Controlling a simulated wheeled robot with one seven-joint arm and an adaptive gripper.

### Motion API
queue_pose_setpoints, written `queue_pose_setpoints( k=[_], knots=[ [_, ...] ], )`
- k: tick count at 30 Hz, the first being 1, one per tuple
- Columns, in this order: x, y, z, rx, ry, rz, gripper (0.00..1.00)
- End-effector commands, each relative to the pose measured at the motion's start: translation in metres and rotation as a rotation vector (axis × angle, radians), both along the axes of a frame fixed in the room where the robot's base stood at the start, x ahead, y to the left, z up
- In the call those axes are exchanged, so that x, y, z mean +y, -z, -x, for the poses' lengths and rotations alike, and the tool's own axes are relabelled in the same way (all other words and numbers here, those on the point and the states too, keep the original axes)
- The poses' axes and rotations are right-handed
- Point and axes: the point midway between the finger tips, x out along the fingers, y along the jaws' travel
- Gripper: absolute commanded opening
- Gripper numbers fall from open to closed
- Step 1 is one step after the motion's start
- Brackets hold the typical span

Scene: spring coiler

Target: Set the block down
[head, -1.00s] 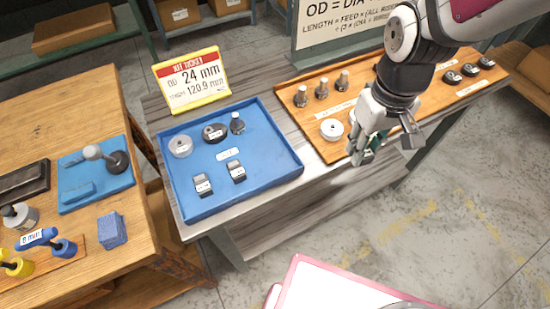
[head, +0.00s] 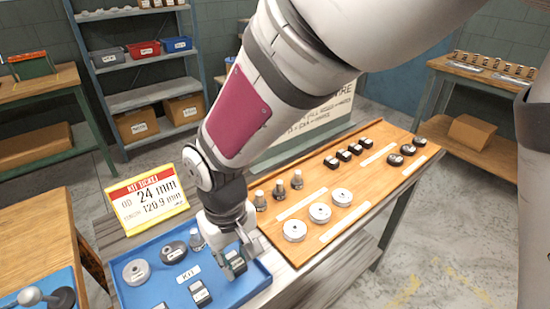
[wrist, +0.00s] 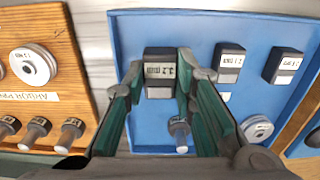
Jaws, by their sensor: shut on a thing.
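A small black block (wrist: 159,74) with a pale label reading about 1.2 sits between the green finger pads of my gripper (wrist: 156,82) in the wrist view. My gripper (head: 236,256) is shut on it, and the block also shows in the head view (head: 237,266). Both are at the right side of the blue kit tray (head: 262,283). I cannot tell whether the block touches the tray floor. Two similar labelled blocks stand in the tray, one nearer (wrist: 229,62) and one farther (wrist: 281,63) from my gripper in the wrist view.
The tray also holds a pin (wrist: 180,136), a light disc (head: 136,271) and a dark disc (head: 173,252). The wooden board (head: 362,194) beside it carries pins, pale discs and several dark blocks. A kit ticket (head: 148,199) stands behind the tray.

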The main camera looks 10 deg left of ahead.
Motion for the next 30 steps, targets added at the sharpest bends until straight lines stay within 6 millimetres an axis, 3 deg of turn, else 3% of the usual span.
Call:
queue_pose_setpoints(
  k=[5,14,25,26,27,28,30],
  knots=[
    [0.01,0.003,0.001,0.001,0.001,0.001,0.0],
    [0.009,0.036,0.0,0.001,0.0,0.002,0.0],
    [0.009,0.04,0.0,-0.001,0.0,0.001,0.0],
    [0.009,0.04,0.0,-0.001,0.001,0.001,0.29],
    [0.009,0.039,0.0,-0.001,0.001,0.001,0.38],
    [0.009,0.039,0.0,-0.001,0.001,0.001,0.45],
    [0.009,0.039,0.0,-0.001,0.001,0.001,0.45]
  ],
)
